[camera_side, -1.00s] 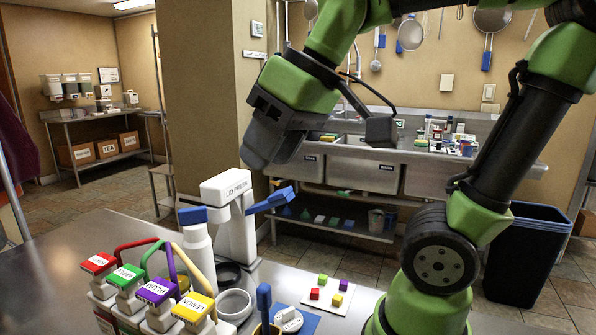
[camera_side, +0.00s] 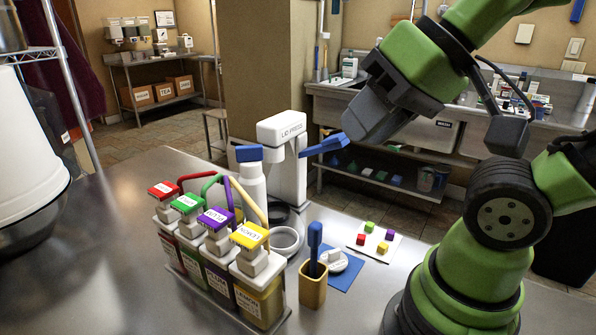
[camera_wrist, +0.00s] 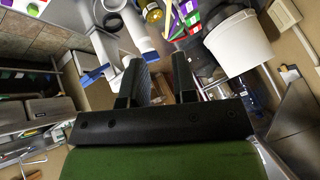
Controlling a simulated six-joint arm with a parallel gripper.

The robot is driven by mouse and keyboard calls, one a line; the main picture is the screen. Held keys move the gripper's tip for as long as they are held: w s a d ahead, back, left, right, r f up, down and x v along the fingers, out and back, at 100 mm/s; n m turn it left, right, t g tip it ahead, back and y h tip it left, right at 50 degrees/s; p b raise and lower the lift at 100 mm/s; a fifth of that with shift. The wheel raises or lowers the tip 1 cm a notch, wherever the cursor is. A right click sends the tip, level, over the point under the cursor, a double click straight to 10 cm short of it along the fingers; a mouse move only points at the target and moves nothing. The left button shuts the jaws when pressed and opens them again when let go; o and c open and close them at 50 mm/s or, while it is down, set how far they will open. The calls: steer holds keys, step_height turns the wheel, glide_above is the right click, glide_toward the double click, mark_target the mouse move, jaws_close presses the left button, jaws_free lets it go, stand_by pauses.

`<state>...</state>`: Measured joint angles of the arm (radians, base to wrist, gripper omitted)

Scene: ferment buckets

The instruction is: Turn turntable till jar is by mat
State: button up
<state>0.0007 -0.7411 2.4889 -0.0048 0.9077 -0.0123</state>
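I cannot make out a turntable in either view. A blue mat (camera_side: 346,278) lies on the steel counter with a white knobbed piece (camera_side: 333,262) on it. A round vessel with a yellowish inside (camera_wrist: 153,13) shows at the top of the wrist view; I cannot tell if it is the jar. My gripper (camera_side: 352,128) is raised above and behind the counter, right of the white press (camera_side: 283,150). In the wrist view its two fingers (camera_wrist: 157,78) stand apart with nothing between them.
Several pump bottles (camera_side: 215,250) with coloured tops stand in a rack at the front. A tan cup (camera_side: 313,288) holds a blue-handled tool. A white card (camera_side: 372,242) carries small coloured cubes. A large white bucket (camera_side: 28,150) is at the left edge, also in the wrist view (camera_wrist: 240,42).

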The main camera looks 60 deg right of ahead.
steer(key=w+d+r+n+g, duration=0.1)
steer(key=w+r+n+g, duration=0.1)
steer(key=w+r+n, duration=0.3)
steer(key=n+g+h, duration=0.2)
steer(key=n+g, duration=0.3)
steer(key=n, duration=0.3)
glide_above(257, 146)
step_height(257, 146, down, 7)
steer(key=shift+f, duration=0.1)
steer(key=shift+w+d+f, duration=0.1)
steer(key=shift+f, duration=0.25)
step_height(257, 146, down, 9)
steer(key=shift+f, duration=0.2)
jaws_close()
